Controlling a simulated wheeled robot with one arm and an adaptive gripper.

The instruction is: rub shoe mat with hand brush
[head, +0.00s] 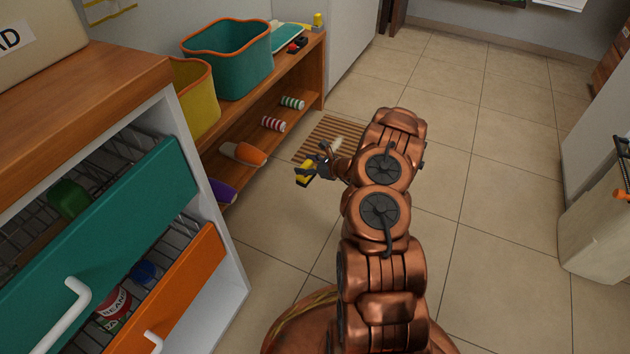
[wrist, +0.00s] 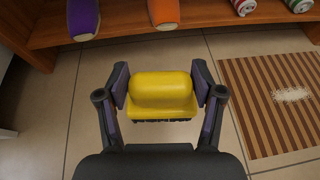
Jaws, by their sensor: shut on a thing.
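A yellow hand brush (wrist: 162,92) with dark bristles underneath sits between the purple-padded fingers of my gripper (wrist: 163,98) in the wrist view. The gripper is shut on it. In the head view the brush (head: 304,174) shows small in my gripper (head: 312,170), left of my copper arm. The brown-striped shoe mat (head: 318,139) lies on the floor beyond the gripper, partly hidden by my arm. In the wrist view the mat (wrist: 245,105) is right of the brush, apart from it. A whitish patch of crumbs or powder (wrist: 291,95) lies on the mat.
A wooden shelf (head: 318,84) along the left holds shoes, striped rolls and a teal bin (head: 228,62). A cabinet with an open teal drawer (head: 130,225) and orange drawer (head: 180,290) stands front left.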

